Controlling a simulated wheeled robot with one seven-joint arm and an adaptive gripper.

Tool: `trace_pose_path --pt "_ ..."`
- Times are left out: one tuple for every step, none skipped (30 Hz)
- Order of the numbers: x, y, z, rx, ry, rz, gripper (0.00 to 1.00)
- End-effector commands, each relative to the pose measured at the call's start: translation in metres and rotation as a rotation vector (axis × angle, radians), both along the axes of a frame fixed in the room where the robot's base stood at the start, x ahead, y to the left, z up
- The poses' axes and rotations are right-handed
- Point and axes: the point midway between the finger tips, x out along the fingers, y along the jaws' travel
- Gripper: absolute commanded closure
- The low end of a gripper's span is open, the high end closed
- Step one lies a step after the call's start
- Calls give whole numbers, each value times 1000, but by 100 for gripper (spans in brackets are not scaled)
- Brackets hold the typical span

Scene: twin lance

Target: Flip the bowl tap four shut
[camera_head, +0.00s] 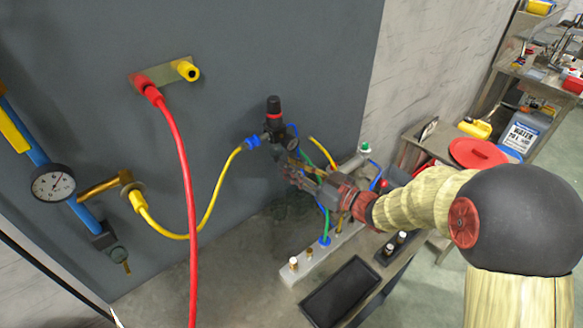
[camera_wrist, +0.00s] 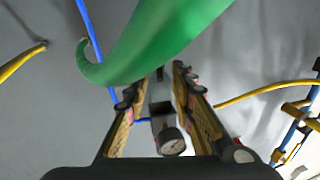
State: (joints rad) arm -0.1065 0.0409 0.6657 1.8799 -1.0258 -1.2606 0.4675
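The air unit (camera_head: 274,118) with a black knob and red ring is mounted on the grey panel in the head view, behind and above my gripper (camera_head: 300,177). A bowl tap cannot be made out; my gripper and the hoses cover the area below the unit. In the wrist view my gripper (camera_wrist: 157,78) has its two fingers apart. A grey block (camera_wrist: 160,108) and a round gauge (camera_wrist: 172,142) show in the gap between them, with no clear contact. A thick green hose (camera_wrist: 160,45) crosses close to the camera and hides much beyond the fingertips.
A red hose (camera_head: 187,200) hangs in the left foreground; a yellow hose (camera_head: 213,203) runs to the unit. A large gauge (camera_head: 53,183) sits on a blue pipe at left. Below are a black tray (camera_head: 340,292) and a pale strip with small fittings (camera_head: 293,264).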

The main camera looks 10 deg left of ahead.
Motion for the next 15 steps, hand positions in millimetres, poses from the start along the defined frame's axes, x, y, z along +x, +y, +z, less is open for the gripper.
trace_pose_path --pt "1 2 0 0 0 0 75" --pt "1 2 0 0 0 0 75" --pt "2 3 0 0 0 -1 75" --pt "2 3 0 0 0 -1 75" --pt "2 3 0 0 0 -1 75" --pt "2 3 0 0 0 -1 75" --pt "2 3 0 0 0 -1 75" --pt "2 3 0 -1 0 -1 75" --pt "2 3 0 -1 0 -1 75" --pt "2 2 0 -1 0 -1 77" --pt "2 2 0 -1 0 -1 78" --pt "2 2 0 -1 0 -1 81" --pt "2 2 0 -1 0 -1 82" --pt "2 2 0 -1 0 -1 84" --pt "2 2 0 -1 0 -1 86"
